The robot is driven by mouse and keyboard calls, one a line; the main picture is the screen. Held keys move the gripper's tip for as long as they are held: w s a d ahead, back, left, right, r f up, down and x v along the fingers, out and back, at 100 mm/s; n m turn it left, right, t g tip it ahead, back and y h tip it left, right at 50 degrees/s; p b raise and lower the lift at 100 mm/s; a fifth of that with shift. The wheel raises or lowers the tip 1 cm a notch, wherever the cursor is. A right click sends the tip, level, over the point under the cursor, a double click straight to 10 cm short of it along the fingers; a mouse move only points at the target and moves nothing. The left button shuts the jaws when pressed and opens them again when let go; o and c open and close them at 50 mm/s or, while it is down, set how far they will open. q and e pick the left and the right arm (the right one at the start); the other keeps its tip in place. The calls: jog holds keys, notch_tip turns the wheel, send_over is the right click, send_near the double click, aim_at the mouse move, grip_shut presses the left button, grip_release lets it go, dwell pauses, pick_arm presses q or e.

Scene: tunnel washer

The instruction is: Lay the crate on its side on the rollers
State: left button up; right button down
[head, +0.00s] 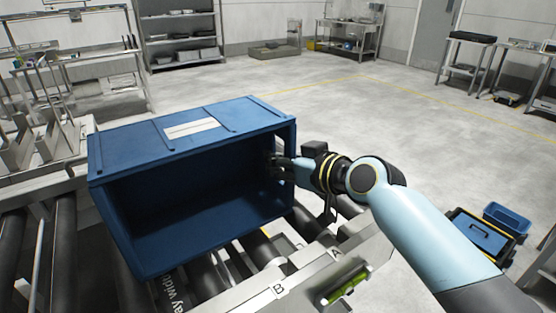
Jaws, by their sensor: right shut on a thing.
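The blue crate (185,135) is at the left centre of the head view, turned on its side with its open mouth facing me. A side wall with a pale label is uppermost. It is over the dark rollers (62,245) and looks slightly tilted; I cannot tell whether its lower wall touches them. My right gripper (278,165) is at the crate's right end and shut on its right wall near the open edge. The fingertips are partly hidden by the crate wall. My left gripper does not show.
A metal frame edge with a green item (347,287) lies in front of the crate, at the right of the rollers. Blue containers (506,221) stand on the floor at the right. Shelves (182,38) and tables line the back. The floor between is clear.

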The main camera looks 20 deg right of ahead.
jog(key=c, duration=1.4)
grip_release()
jog(key=shift+o, duration=0.2)
jog(key=shift+f, duration=0.15)
jog(key=v, duration=0.7)
jog(key=shift+s, duration=0.25)
